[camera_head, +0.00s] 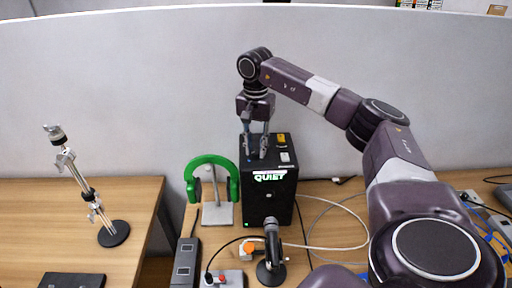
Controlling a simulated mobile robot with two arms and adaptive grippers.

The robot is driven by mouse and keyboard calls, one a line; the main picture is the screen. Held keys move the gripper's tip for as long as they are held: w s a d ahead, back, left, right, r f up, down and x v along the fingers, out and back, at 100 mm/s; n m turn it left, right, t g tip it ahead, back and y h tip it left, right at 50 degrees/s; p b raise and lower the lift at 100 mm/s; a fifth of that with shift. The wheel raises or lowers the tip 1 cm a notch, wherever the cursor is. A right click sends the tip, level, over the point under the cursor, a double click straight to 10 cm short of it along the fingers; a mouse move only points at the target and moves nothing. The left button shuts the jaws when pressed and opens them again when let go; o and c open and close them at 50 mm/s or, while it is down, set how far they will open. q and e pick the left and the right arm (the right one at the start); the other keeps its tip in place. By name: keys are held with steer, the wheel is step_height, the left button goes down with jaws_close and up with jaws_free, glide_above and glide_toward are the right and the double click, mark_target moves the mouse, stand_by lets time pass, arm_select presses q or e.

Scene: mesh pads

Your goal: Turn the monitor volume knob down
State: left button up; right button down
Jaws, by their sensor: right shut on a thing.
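The monitor is a black box (268,205) standing upright on the desk at the centre, with a lit "QUIET" sign on its upper front. My right gripper (255,152) reaches down from above to the left part of the monitor's top face. Its fingers are shut on the volume knob there, which is small and mostly hidden between them. A yellow label and a pale label lie on the top face, right of the fingers. My left gripper is not in view.
Green headphones (231,180) hang on a stand just left of the monitor. A microphone (271,252), an orange-knobbed device (247,249) and a power strip (186,262) stand in front. Cables lie to the right. A metal stand (113,232) is on the left desk.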

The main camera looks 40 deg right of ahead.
mark_target(255, 151)
steer(key=shift+w+r+n, duration=0.1)
steer(key=shift+r+n, duration=0.05)
steer(key=shift+n, duration=0.75)
steer(key=c, duration=1.7)
jaws_free()
steer(key=shift+o, duration=0.2)
step_height(255, 151, up, 12)
